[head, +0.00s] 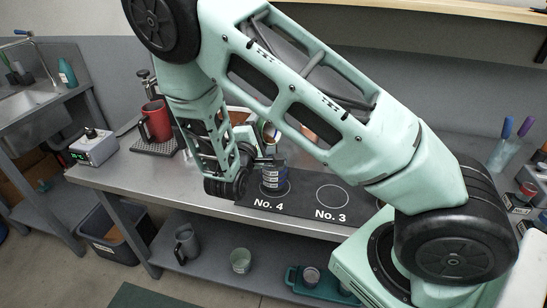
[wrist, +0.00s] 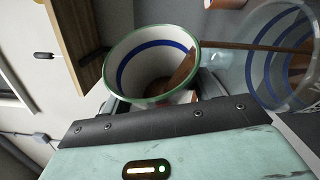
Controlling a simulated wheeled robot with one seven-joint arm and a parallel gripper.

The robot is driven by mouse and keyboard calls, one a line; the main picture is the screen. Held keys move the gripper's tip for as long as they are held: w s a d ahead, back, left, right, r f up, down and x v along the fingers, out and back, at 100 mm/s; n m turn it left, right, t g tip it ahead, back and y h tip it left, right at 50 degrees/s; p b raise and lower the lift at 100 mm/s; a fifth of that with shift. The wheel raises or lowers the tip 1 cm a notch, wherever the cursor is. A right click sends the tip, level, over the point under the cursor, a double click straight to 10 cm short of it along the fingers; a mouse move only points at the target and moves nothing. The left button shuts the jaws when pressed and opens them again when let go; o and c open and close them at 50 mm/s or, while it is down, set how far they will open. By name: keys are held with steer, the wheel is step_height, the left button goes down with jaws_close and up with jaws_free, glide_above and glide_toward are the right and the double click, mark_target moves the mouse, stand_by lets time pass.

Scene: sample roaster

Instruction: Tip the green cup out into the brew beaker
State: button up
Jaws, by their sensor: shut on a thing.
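The green cup (wrist: 150,58) has a green rim, a white inside and a blue band. My gripper (wrist: 160,98) is shut on it and holds it tilted. Brown contents lie inside, and a brown stream runs from its lip toward the clear brew beaker (wrist: 262,75) at the right of the wrist view. Brown also shows inside the beaker. In the head view the beaker (head: 273,180) stands at the No. 4 spot, just below my gripper (head: 260,161). My arm partly hides the cup there.
The dark mat (head: 305,205) has an empty No. 3 ring beside No. 4. A red mug (head: 156,121) and a white device (head: 94,147) stand to the left on the bench. A grey mug (head: 187,242) and a pale cup (head: 241,261) sit on the lower shelf.

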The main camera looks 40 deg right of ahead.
steer(key=shift+s+r+m+h+b, duration=0.15)
steer(key=shift+r+m+h+b, duration=0.3)
steer(key=shift+m+b, duration=0.65)
stand_by(1.3)
